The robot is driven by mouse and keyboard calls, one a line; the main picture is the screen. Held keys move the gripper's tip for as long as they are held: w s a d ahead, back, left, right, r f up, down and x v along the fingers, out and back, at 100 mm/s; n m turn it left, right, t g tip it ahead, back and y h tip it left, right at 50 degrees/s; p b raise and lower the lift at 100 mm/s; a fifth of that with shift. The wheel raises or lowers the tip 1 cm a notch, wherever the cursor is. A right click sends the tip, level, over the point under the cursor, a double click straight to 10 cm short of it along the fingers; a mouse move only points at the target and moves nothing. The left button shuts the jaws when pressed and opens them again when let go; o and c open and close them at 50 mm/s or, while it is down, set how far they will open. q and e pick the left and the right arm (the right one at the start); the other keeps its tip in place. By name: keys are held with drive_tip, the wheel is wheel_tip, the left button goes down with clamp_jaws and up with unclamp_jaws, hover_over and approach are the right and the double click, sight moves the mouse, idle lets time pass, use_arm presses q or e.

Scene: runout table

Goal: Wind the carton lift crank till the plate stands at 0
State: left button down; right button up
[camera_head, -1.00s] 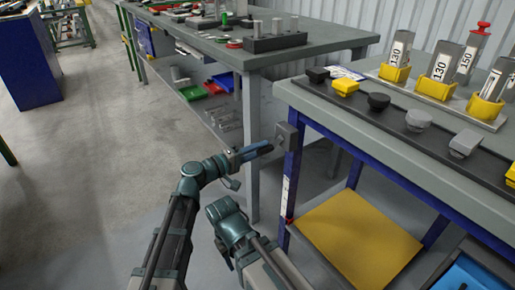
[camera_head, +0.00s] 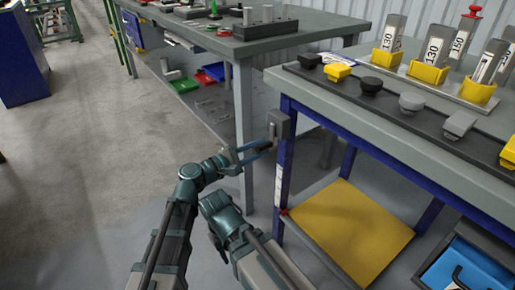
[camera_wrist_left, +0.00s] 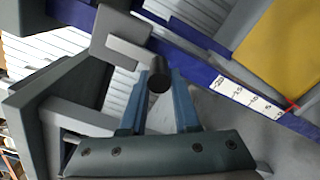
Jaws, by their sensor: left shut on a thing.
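My left gripper (camera_head: 262,149) is shut on the dark round crank knob (camera_wrist_left: 159,76); its two blue fingers lie on either side of the knob in the left wrist view. A light grey crank arm (camera_wrist_left: 120,46) joins the knob to the grey crank box (camera_head: 281,124) on the blue bench leg. The yellow lift plate (camera_head: 346,228) lies level, low under the bench. A white scale (camera_head: 278,184) runs down the leg, with a red pointer (camera_head: 283,212) at its lower end, past the 5 mark. The exact reading is too small to tell.
The bench top (camera_head: 330,103) above carries black, yellow and grey knobs and upright numbered blocks in yellow holders. A blue tray (camera_head: 468,270) stands at the lower right. Another grey table (camera_head: 225,46) stands behind, its leg close to my left gripper.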

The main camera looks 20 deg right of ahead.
use_arm(q)
drive_tip(key=shift+s+d+r, duration=0.25)
drive_tip(key=shift+s, duration=0.3)
drive_tip(key=c, duration=0.8)
unclamp_jaws()
drive_tip(key=shift+o, duration=0.7)
drive_tip(key=shift+w, duration=0.1)
drive_tip(key=shift+a, duration=0.1)
drive_tip(key=shift+a, duration=0.25)
drive_tip(key=v, duration=1.3)
drive_tip(key=shift+a+f, duration=0.1)
